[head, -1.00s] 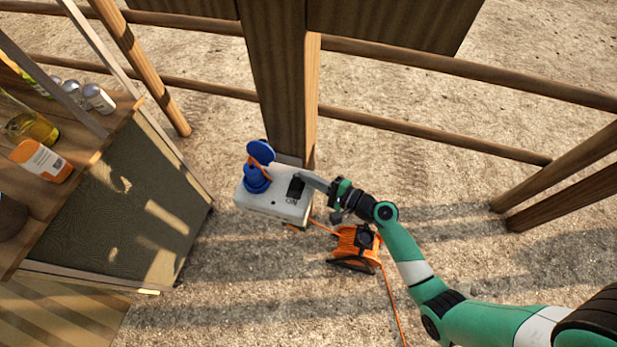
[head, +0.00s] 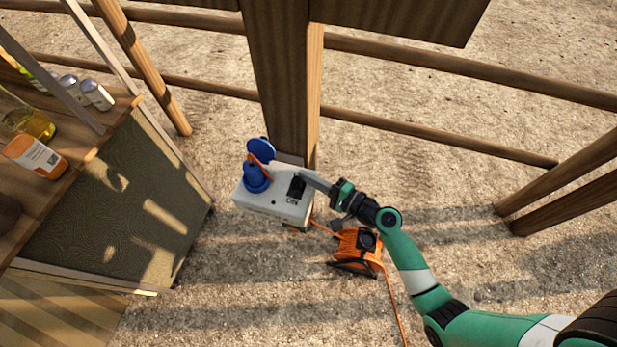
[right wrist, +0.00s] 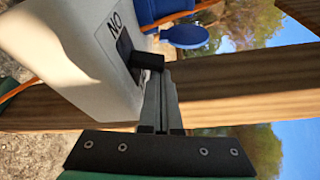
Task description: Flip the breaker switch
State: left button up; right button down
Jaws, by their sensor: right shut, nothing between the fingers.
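The breaker box (head: 268,206) is a pale grey box on the wooden post. Its black switch (head: 296,186) sits on the front beside a blue socket with an open blue lid (head: 261,150). In the right wrist view the box (right wrist: 70,55) shows sideways lettering beside a dark recess, and the black switch lever (right wrist: 147,61) sticks out of it. My right gripper (head: 310,179) is shut and empty, with its tips at the lever; it also shows in the right wrist view (right wrist: 162,78). I cannot tell whether they touch. My left gripper is not in view.
An orange cable reel (head: 357,249) stands on the ground below the box, its cable running up to the socket. A wooden post (head: 282,80) backs the box. A shelf with bottles and jars (head: 38,156) is at left. Open ground lies to the right.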

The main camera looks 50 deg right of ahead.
jog(key=shift+s+a+n+t+b, duration=0.15)
jog(key=shift+a+n+t+b, duration=0.2)
jog(key=shift+n+b, duration=0.6)
jog(key=shift+r, duration=0.1)
jog(key=shift+s+a+r, duration=0.25)
jog(key=shift+a, duration=0.15)
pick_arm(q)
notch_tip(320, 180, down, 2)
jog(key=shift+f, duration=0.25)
